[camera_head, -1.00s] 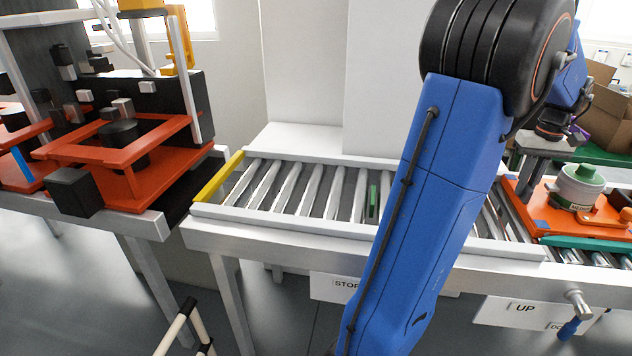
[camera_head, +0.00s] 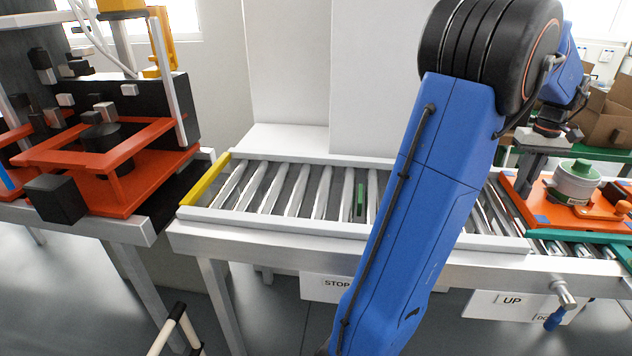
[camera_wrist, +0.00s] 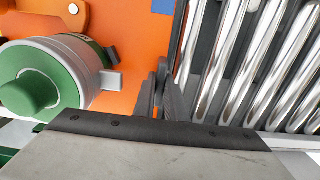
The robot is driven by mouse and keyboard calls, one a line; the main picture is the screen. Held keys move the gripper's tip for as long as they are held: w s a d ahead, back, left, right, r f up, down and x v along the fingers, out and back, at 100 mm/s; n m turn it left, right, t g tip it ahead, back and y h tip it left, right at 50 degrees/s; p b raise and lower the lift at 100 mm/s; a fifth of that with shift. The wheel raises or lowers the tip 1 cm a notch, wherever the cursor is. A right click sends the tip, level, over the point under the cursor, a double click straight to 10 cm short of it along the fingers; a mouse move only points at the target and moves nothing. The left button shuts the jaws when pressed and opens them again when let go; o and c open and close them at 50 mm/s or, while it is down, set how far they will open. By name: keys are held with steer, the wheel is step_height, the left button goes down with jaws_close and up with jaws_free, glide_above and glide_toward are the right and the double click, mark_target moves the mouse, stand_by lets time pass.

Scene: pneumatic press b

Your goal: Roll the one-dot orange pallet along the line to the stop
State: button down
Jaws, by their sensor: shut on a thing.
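The orange pallet (camera_head: 522,200) sits on the roller line at the right in the head view. It carries a grey and green round part (camera_head: 575,181), also large at the left in the wrist view (camera_wrist: 75,75). No dot mark is legible. My gripper (camera_head: 538,148) is over the pallet's left side. In the wrist view its fingers (camera_wrist: 160,92) are closed at the pallet's edge (camera_wrist: 125,55), beside bare rollers; the exact grip point is hidden. A green upright piece (camera_head: 360,202) stands between rollers above the STOP label (camera_head: 337,283), left of my arm.
My blue arm hides the middle of the line. An orange and black press (camera_head: 110,160) stands at left. A blue-tipped lever (camera_head: 562,300) hangs beside the UP label (camera_head: 512,301).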

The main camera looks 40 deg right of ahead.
steer(key=shift+s+d, duration=0.15)
steer(key=shift+s, duration=0.05)
steer(key=c, duration=1.7)
jaws_free()
steer(key=shift+f, duration=0.1)
